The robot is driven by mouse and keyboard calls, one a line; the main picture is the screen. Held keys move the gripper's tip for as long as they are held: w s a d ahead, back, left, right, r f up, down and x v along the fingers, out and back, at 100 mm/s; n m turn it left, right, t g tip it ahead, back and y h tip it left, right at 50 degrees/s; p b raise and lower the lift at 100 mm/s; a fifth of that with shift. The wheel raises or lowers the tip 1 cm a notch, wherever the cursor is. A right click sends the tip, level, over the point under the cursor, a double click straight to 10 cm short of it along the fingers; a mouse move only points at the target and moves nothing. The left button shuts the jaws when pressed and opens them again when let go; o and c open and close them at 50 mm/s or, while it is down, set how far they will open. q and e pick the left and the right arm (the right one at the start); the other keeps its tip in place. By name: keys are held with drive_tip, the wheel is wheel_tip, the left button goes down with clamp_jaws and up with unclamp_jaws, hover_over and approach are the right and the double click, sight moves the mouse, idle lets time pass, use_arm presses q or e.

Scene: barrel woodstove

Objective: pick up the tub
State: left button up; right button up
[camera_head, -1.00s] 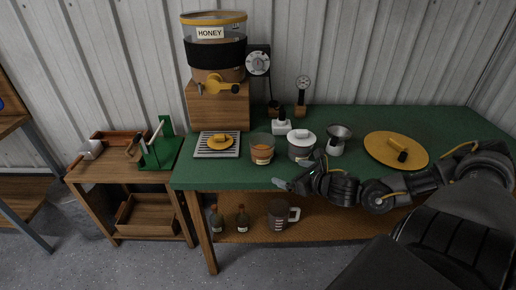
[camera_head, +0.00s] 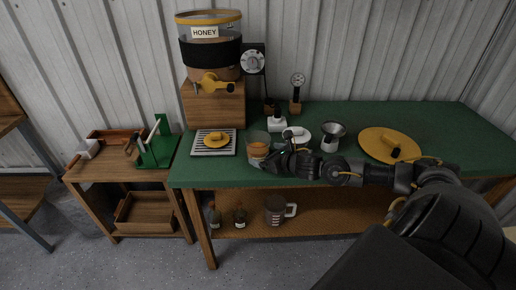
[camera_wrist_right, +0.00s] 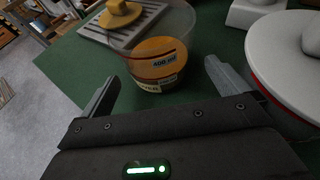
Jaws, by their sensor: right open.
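The tub (camera_head: 257,147) is a clear cup with amber contents and a label, standing upright near the front edge of the green bench. It also shows in the right wrist view (camera_wrist_right: 158,62), just beyond the fingertips. My right gripper (camera_head: 268,162) is open at the tub's front right side in the head view. In the right wrist view its two fingers (camera_wrist_right: 160,82) are spread with the tub's base ahead of the gap between them. The fingers do not hold it. My left gripper is not in view.
A white-lidded pot (camera_head: 299,134) stands close to the right of the tub, partly hidden by my right arm. A slotted drip tray (camera_head: 198,149) with a yellow lid is to the left. A metal funnel (camera_head: 331,137) and a large yellow lid (camera_head: 378,139) are farther right. The honey tank (camera_head: 210,50) stands behind.

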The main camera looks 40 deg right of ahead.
drive_tip(key=x, duration=0.4)
drive_tip(key=shift+w+r, duration=0.15)
drive_tip(key=shift+w, duration=0.25)
drive_tip(key=c, duration=1.1)
drive_tip(key=shift+r, duration=0.1)
drive_tip(key=shift+c, duration=0.2)
